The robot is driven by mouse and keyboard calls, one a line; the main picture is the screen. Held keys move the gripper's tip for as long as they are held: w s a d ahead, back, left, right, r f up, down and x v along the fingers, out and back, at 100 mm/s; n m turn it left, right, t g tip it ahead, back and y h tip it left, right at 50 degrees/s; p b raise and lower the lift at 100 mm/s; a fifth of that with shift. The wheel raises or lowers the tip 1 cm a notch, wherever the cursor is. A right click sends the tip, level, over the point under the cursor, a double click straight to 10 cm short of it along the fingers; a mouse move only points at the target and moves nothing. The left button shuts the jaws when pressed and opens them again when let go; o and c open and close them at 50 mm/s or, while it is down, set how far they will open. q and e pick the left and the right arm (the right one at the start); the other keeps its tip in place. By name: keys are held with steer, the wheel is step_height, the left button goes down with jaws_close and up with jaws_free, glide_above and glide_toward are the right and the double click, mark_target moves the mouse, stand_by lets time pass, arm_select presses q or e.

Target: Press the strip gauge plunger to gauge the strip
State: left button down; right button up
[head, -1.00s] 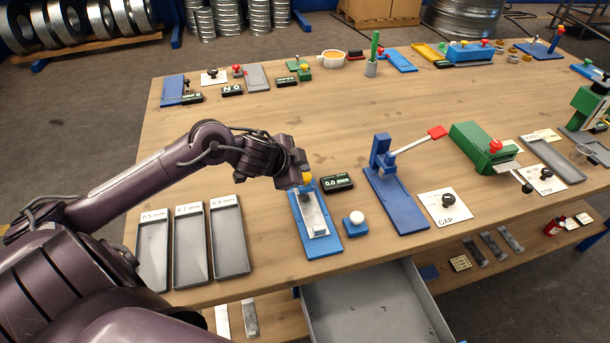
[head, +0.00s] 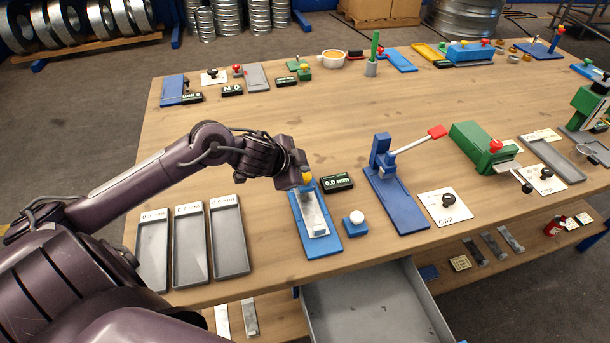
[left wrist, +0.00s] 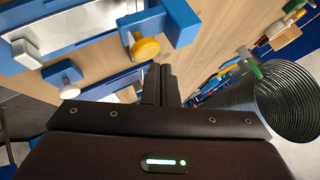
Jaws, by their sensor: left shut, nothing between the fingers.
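The strip gauge is a blue base (head: 324,244) near the table's front edge, with a metal strip (head: 314,213) lying on it. Its yellow plunger knob (head: 307,178) is at the far end, on a blue block that shows in the left wrist view. The yellow knob (left wrist: 145,49) is there just left of my fingers. My left gripper (head: 303,187) is shut and empty, close beside the knob; its fingers (left wrist: 161,72) are partly hidden in the head view. I cannot tell whether they touch the knob. The black display (head: 337,182) reads 0.0 mm. My right gripper is not in view.
A blue box with a white button (head: 355,223) stands right of the gauge. Three labelled grey trays (head: 190,245) lie to the left. A blue lever press (head: 393,196) stands further right. An open grey drawer (head: 370,305) sticks out below. The table middle is clear.

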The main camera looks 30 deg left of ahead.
arm_select(q)
steer(key=shift+f, duration=0.3)
steer(key=shift+f+b, duration=0.6)
steer(key=shift+f, duration=0.25)
stand_by(0.7)
stand_by(0.3)
steer(key=shift+r+p, duration=1.25)
steer(key=shift+p, duration=0.1)
steer(key=shift+r, duration=0.1)
step_height(320, 180, up, 5)
steer(key=p, duration=0.5)
